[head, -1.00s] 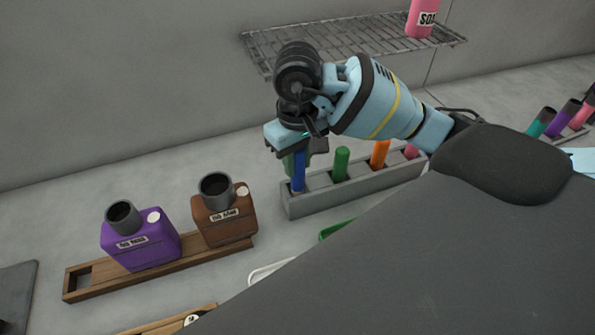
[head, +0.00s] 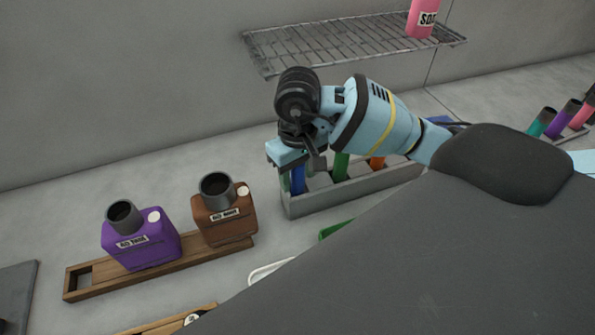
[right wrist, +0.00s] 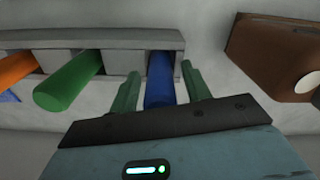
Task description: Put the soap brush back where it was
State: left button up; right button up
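A grey slotted rack (head: 345,197) stands on the counter by the wall. A blue handle (head: 298,181) stands upright in its leftmost slot, with a green handle (head: 340,167) and an orange handle (head: 377,163) beside it. I cannot tell which is the soap brush. My right gripper (head: 292,168) is low over the rack's left end. In the right wrist view its green fingers (right wrist: 160,88) are apart, one on each side of the blue handle (right wrist: 160,85), with visible gaps. My left gripper is not in view.
A wire shelf (head: 350,40) with a pink bottle (head: 421,18) is above. Purple (head: 140,243) and brown (head: 226,222) canisters sit on a wooden holder (head: 90,290) to the left. Teal, purple and pink tubes stand at far right.

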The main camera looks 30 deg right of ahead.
notch_tip(320, 180, up, 12)
jog(key=shift+r+p, duration=0.15)
jog(key=shift+p, duration=0.3)
dwell(0.6)
